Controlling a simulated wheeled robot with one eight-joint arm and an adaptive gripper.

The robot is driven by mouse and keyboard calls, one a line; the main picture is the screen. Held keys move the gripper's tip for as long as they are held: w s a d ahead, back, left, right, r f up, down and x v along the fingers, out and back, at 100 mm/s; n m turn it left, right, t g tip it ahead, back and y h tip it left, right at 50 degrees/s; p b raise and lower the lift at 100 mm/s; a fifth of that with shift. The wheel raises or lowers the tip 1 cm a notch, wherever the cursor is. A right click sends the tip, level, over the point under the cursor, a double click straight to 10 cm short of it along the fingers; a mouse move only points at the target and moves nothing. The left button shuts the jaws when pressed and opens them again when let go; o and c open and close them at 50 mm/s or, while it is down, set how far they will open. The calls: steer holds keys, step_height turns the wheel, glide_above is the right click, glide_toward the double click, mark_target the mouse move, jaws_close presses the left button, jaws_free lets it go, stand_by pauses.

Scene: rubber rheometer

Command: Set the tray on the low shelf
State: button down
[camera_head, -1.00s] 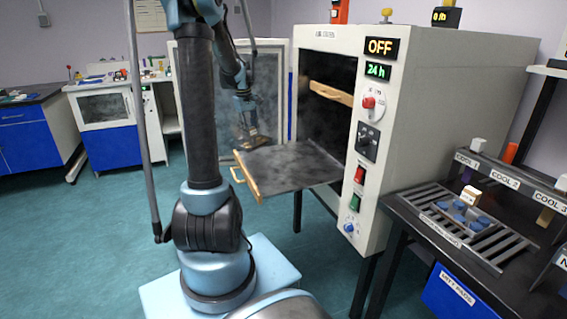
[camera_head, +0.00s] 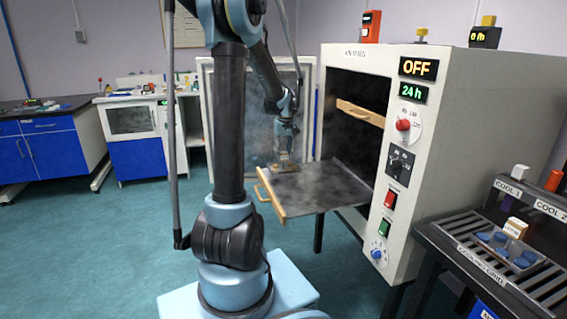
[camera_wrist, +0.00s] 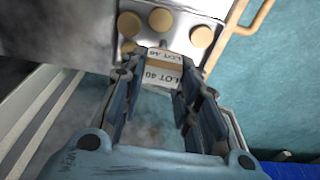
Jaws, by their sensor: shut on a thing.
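A small metal tray with several tan discs (camera_wrist: 160,20) and a "LOT 40" label block (camera_wrist: 162,68) shows in the wrist view. My gripper (camera_wrist: 160,85) is shut on the label block. In the head view my gripper (camera_head: 285,152) holds the tray (camera_head: 284,168) at the far edge of the low shelf (camera_head: 318,190). The low shelf is a dark plate, pulled out level from the open oven, with a wooden front handle (camera_head: 270,197). In the wrist view the shelf (camera_wrist: 60,18) lies beside and under the tray. I cannot tell whether they touch.
The oven (camera_head: 455,125) reads OFF and 24 h; its glass door (camera_head: 240,120) stands open behind my arm. A higher shelf with a wooden front (camera_head: 360,112) is inside. A cooling grid (camera_head: 480,255) with a tray of blue discs stands at right.

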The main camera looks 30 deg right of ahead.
mark_target(283, 159)
steer(key=shift+f, duration=1.8)
steer(key=c, duration=1.2)
jaws_free()
